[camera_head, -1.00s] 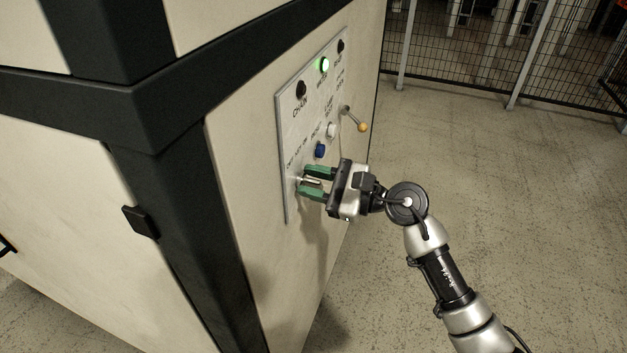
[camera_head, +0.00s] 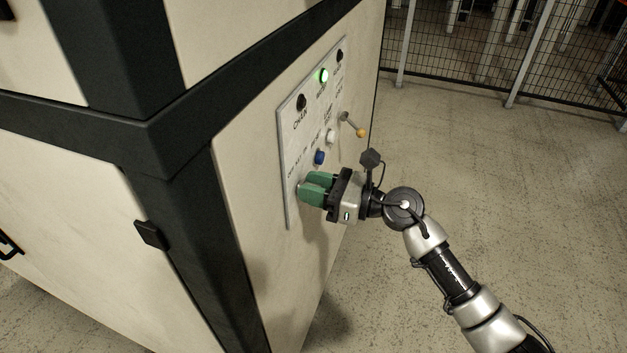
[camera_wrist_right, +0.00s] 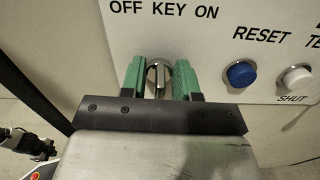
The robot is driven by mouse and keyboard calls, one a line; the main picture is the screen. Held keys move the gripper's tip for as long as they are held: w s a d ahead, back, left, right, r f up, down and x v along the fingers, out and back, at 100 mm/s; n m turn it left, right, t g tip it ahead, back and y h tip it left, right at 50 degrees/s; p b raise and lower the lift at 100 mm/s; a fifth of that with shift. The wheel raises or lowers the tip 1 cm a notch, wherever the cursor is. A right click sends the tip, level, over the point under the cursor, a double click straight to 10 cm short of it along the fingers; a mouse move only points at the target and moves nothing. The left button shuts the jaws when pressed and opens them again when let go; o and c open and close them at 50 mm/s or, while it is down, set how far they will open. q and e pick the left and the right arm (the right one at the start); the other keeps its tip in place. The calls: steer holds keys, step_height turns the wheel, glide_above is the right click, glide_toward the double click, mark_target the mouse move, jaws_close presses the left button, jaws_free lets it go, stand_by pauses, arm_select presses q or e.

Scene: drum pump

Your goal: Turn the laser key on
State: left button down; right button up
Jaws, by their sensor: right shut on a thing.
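The laser key (camera_wrist_right: 158,75) is a small metal key switch under the words OFF KEY ON on the white control panel (camera_head: 291,150). In the right wrist view it stands between the two green fingers of my right gripper (camera_wrist_right: 159,82), its grip looking roughly upright. My right gripper also shows in the head view (camera_head: 306,188), at the panel's lower left, shut on the key. The fingers hide the key in the head view.
A blue RESET button (camera_head: 319,157) and a white SHUT button (camera_head: 330,137) sit close above the gripper. A lit green lamp (camera_head: 324,76), black knobs and a lever with an orange tip (camera_head: 361,132) are higher up. Open floor lies to the right, before a mesh fence (camera_head: 480,60).

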steer(key=m+p, duration=0.2)
steer(key=m, duration=0.2)
steer(key=shift+w+r, duration=0.1)
steer(key=shift+w, duration=0.05)
steer(key=shift+d+m+p, duration=0.1)
steer(key=shift+m+p, duration=0.4)
steer(key=shift+m, duration=0.2)
steer(key=o, duration=0.5)
steer(key=b+v, duration=0.2)
steer(key=v, duration=0.8)
steer(key=shift+d+b, duration=0.4)
